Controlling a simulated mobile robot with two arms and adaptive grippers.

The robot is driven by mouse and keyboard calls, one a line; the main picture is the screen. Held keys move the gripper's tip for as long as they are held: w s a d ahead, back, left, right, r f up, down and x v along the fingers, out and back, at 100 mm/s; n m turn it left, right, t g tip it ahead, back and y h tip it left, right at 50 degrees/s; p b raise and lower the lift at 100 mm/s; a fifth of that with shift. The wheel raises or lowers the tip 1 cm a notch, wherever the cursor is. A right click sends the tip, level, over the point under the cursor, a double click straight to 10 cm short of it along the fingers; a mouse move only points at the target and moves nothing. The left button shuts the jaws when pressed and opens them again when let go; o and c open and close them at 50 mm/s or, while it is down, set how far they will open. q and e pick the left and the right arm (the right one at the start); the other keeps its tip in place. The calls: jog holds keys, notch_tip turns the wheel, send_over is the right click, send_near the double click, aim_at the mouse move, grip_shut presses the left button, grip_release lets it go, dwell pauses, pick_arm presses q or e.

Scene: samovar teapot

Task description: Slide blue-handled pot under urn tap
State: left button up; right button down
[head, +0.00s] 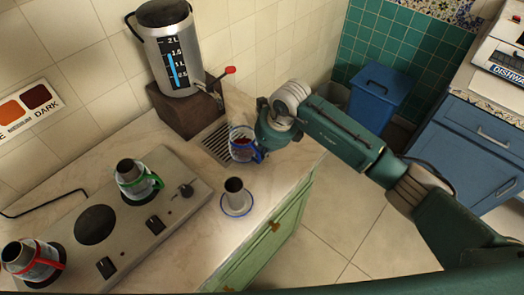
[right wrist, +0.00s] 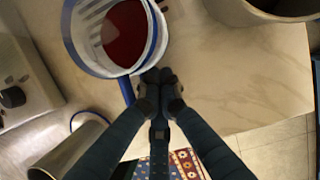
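The glass pot (head: 241,146) has a blue handle and dark red liquid inside. It stands upright at the front right end of the drip grille (head: 214,141); it also shows in the right wrist view (right wrist: 124,24). The steel urn (head: 178,62) stands on a brown base behind, its tap with a red lever (head: 230,70) above the grille. The pot is in front of and to the right of the tap. My left gripper is not in view.
A metal cup on a blue-rimmed saucer (head: 236,204) stands near the counter's front edge. The hot plate (head: 120,215) at left holds a green-handled pot (head: 130,172) and a red-handled pot (head: 25,258). A blue bin (head: 380,92) stands beyond the counter's right end.

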aim_at(242, 140)
jog(key=shift+w+a+f+b, duration=0.2)
jog(key=shift+a+b, duration=0.05)
jog(key=shift+b, duration=0.15)
jog(key=w+a+b, duration=0.2)
jog(key=b, duration=0.1)
jog(key=w+a+b, duration=0.2)
jog(key=a+b, duration=0.1)
jog(key=shift+w+f, duration=0.1)
jog(key=shift+w, duration=0.05)
jog(key=shift+w+a+r, duration=0.2)
jog(key=shift+a, duration=0.05)
jog(key=shift+r, duration=0.1)
jog(key=shift+d, duration=0.1)
